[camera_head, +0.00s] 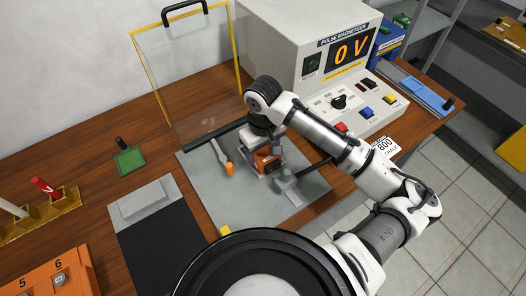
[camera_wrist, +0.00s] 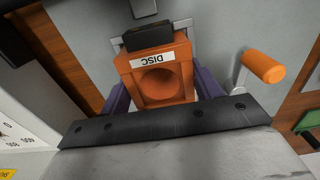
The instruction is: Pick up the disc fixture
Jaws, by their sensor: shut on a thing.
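The disc fixture (camera_wrist: 159,76) is an orange block with a round hollow and a white label reading "DISC", seen upside down in the wrist view. A black piece sits on its far side. In the head view the fixture (camera_head: 265,161) shows under my wrist, partly hidden by it. My gripper (camera_wrist: 160,95) is shut on the fixture, with a purple-grey finger at each side of the block. The fixture is over the grey plate (camera_head: 210,193); I cannot tell whether it is lifted clear of it.
An orange-tipped lever (camera_head: 229,169) stands left of the fixture, close by in the wrist view (camera_wrist: 263,67). A grey clamp-like part (camera_head: 289,183) is to the right. The pulse magnetizer (camera_head: 290,40) stands behind. A clear yellow-framed shield (camera_head: 185,70) stands at back left.

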